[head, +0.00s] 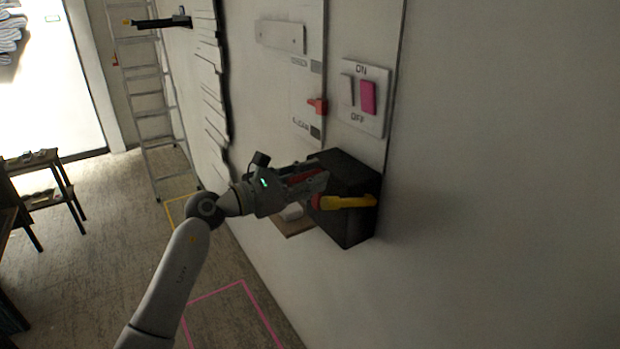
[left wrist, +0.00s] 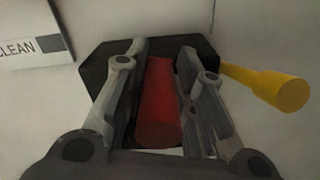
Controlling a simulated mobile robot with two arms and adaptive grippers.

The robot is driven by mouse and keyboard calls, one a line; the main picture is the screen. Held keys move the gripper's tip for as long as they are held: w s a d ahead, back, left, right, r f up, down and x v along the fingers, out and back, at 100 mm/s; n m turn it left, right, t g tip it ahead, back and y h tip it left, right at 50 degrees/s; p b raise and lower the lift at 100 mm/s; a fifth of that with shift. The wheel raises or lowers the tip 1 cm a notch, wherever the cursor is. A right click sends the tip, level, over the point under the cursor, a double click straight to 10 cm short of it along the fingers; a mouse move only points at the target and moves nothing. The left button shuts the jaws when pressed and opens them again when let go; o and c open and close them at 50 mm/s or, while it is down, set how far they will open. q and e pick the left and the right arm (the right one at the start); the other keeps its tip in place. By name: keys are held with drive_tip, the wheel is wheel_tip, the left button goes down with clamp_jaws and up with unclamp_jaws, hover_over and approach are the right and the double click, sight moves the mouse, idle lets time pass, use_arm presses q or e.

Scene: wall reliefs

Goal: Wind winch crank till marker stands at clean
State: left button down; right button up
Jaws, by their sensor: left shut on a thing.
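The winch is a black box (head: 345,225) on the wall with a yellow crank arm (head: 348,202) and a red handle (head: 317,201). My left gripper (head: 312,188) is shut on the red handle. In the left wrist view, the handle (left wrist: 157,105) lies between the two fingers, and yellow crank parts (left wrist: 275,88) stick out to the right. The red marker (head: 317,105) stands on the wall scale, a little above the dark block (head: 316,132) beside the word CLEAN. The CLEAN label (left wrist: 17,50) also shows in the left wrist view. My right gripper is not in view.
An ON/OFF switch plate (head: 363,97) with a pink rocker sits just above the winch. A small ledge (head: 297,226) is below and left of the box. The wall to the right is bare.

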use_arm(q)
drive_tip(key=s+m+b, duration=0.1)
drive_tip(key=m+b, duration=0.1)
drive_tip(key=b, duration=0.1)
drive_tip(key=s+d+f+m+b, duration=0.1)
drive_tip(key=m+b, duration=0.1)
drive_tip(key=b, duration=0.1)
drive_tip(key=m+b, duration=0.1)
drive_tip(key=b, duration=0.2)
drive_tip(key=shift+s+d+f+m, duration=0.2)
drive_tip(key=shift+s+d+m, duration=0.15)
drive_tip(key=shift+s+m, duration=0.05)
drive_tip(key=shift+s+d+m+b, duration=0.2)
drive_tip(key=shift+m+b, duration=0.3)
drive_tip(key=shift+b, duration=0.5)
drive_tip(key=c, duration=1.3)
unclamp_jaws()
drive_tip(key=shift+o, duration=0.2)
drive_tip(key=shift+f, duration=0.2)
drive_tip(key=shift+s, duration=0.1)
